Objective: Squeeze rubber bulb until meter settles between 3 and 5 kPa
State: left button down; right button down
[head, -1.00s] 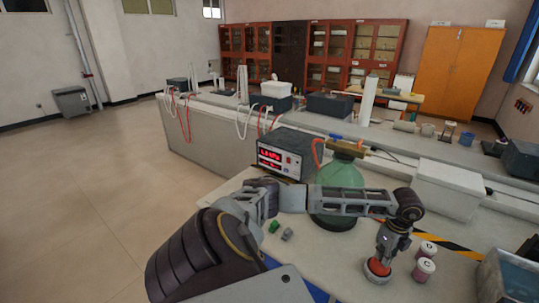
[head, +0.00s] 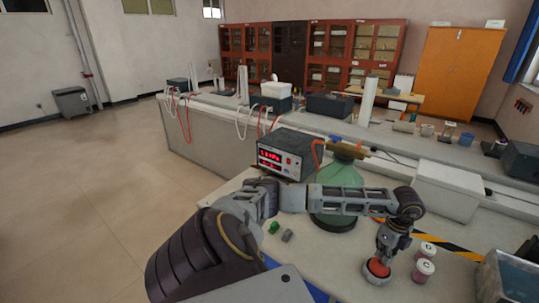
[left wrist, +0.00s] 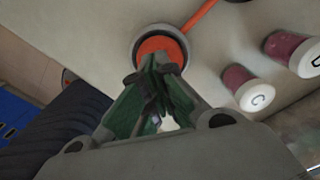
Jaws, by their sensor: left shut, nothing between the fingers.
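The rubber bulb is a low orange-red dome in a dark ring (head: 377,268) on the table; it also shows in the left wrist view (left wrist: 160,45). My left gripper (head: 383,256) points down over it, fingers shut with nothing between them. In the left wrist view the fingertips (left wrist: 156,66) overlap the bulb's near part and seem to touch its top; how deeply they press cannot be told. The meter (head: 279,156) is a dark box with a lit red display, its digits too blurred to read surely. My right gripper is out of view.
A large green glass jar (head: 335,205) stands behind my left forearm. Two lidded pink jars, one marked C (head: 424,270), stand just right of the bulb. An orange tube (left wrist: 203,14) runs from the bulb. Small green and grey pieces (head: 287,236) lie left.

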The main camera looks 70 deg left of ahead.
pick_arm(q)
jog(key=shift+f, duration=0.2)
jog(key=shift+f+b, duration=1.05)
jog(key=shift+f, duration=0.5)
jog(key=shift+r, duration=0.15)
jog(key=shift+r+p, duration=1.25)
jog(key=shift+r, duration=0.4)
jog(key=shift+f, duration=0.25)
